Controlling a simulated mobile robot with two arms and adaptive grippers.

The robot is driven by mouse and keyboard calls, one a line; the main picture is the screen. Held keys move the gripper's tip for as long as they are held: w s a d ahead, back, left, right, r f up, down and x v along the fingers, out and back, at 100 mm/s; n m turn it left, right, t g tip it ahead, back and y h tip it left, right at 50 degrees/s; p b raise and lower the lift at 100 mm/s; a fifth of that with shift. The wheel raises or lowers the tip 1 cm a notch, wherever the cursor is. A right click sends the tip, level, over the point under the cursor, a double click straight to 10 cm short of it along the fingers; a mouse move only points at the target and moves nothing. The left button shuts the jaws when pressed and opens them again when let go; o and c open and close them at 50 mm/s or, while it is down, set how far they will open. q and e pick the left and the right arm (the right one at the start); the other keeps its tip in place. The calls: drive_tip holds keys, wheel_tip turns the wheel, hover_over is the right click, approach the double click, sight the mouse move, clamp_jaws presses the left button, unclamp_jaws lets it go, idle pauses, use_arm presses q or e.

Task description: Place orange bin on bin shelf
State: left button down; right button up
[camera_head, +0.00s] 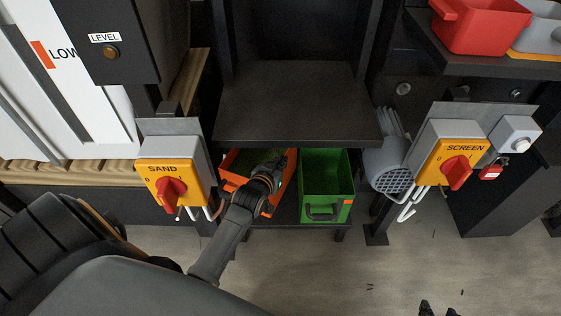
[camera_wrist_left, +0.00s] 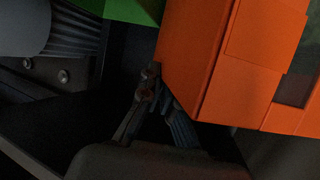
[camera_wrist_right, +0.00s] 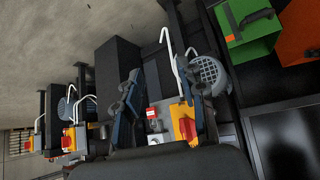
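The orange bin (camera_head: 284,182) sits on the low shelf under the dark machine, left of the green bin (camera_head: 327,185). My left gripper (camera_head: 272,163) is over the orange bin in the head view and hides part of it. In the left wrist view the fingers (camera_wrist_left: 157,85) converge at the edge of the orange bin (camera_wrist_left: 225,65); whether they pinch it is hidden. My right gripper (camera_wrist_right: 160,90) is open and empty; only its fingertips (camera_head: 437,308) show in the head view. The upper right shelf (camera_head: 440,50) holds a red bin (camera_head: 480,25) and a grey bin (camera_head: 541,28).
A dark ledge (camera_head: 290,105) overhangs the low shelf. The SAND switch box (camera_head: 175,180) is at the left, and the SCREEN switch box (camera_head: 455,155) and a motor (camera_head: 387,165) are at the right. The floor (camera_head: 400,265) in front is mostly clear.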

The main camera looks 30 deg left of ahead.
use_arm(q)
drive_tip(key=shift+r+p, duration=0.25)
drive_tip(key=shift+p, duration=0.05)
drive_tip(key=shift+f, duration=0.15)
drive_tip(key=shift+f+b, duration=0.35)
drive_tip(key=shift+f, duration=0.05)
wheel_tip(320, 180, down, 7)
drive_tip(key=b, duration=0.3)
drive_tip(key=shift+b, duration=0.4)
use_arm(e)
drive_tip(key=w+a+r+t+y, duration=0.1)
drive_tip(key=w+a+r+t, duration=0.1)
drive_tip(key=w+r+t, duration=0.2)
drive_tip(key=w+a+r+t+y, duration=0.2)
drive_tip(key=w+r+t, duration=0.2)
drive_tip(key=r, duration=0.6)
drive_tip(key=shift+w+a+n+t, duration=0.15)
drive_tip(key=shift+w+n+t, duration=0.15)
drive_tip(key=shift+t, duration=0.7)
use_arm(q)
drive_tip(key=shift+f, duration=0.2)
use_arm(e)
drive_tip(key=shift+r, duration=0.35)
